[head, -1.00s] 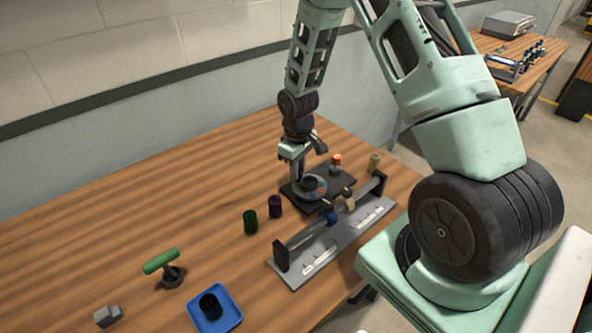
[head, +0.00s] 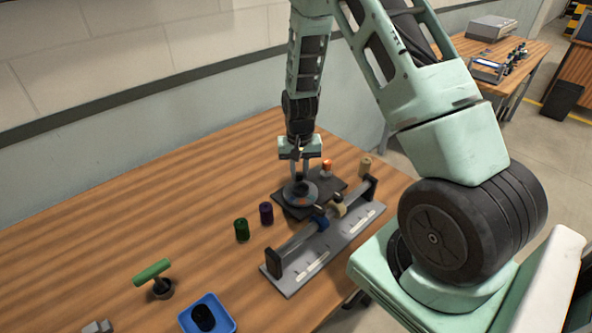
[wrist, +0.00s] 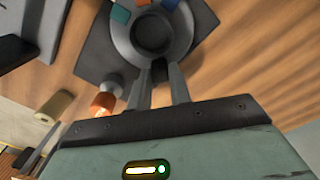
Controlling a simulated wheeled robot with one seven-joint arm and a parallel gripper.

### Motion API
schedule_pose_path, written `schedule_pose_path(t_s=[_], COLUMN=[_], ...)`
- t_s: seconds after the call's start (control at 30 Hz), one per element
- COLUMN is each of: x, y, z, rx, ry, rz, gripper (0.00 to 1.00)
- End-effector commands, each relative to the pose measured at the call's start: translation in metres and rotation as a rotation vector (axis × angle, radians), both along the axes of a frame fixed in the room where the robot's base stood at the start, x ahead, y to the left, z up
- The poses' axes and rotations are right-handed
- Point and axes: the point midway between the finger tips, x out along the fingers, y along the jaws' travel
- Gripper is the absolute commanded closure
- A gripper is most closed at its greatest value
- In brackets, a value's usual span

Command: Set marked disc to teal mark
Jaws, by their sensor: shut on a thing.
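The disc (head: 298,197) is a grey ring with a dark round centre, lying on a dark square plate (head: 332,184). In the wrist view the disc (wrist: 122,38) shows at the top, partly cut off. Teal (wrist: 120,13), orange (wrist: 143,3) and blue (wrist: 169,4) patches show at its upper edge, opposite my fingers. My gripper (wrist: 161,75) points down at the disc's rim, shut on a small dark tab (wrist: 160,70) there. In the head view my gripper (head: 301,177) is at the disc's back side. I cannot tell which patch the disc's own mark lines up with.
An orange-topped post (head: 327,168) stands close to my gripper on the plate's far corner. A grey rail fixture (head: 325,250) lies in front. Purple (head: 266,214) and green (head: 241,230) cylinders stand left. A blue tray (head: 228,322) and green-handled tool (head: 152,271) are nearer.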

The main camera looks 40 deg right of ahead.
Motion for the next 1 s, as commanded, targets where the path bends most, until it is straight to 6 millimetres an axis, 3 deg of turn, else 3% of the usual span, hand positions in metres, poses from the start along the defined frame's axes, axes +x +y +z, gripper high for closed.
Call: schedule_pose_path(t_s=[0.3,0.87,0.9,0.97,1.0], x=[-0.0027,-0.0037,-0.0037,-0.0037,-0.0037], y=[-0.0042,-0.0052,-0.0054,-0.0053,-0.0052], z=[0.0008,0.0007,0.0007,0.0007,0.0006], rx=[-0.001,0.000,0.000,-0.001,-0.001], ry=[-0.002,-0.001,-0.001,-0.001,-0.001], rz=[-0.127,-0.156,-0.156,-0.155,-0.155], gripper=[1.00,1.00,0.72,0.58,0.58])
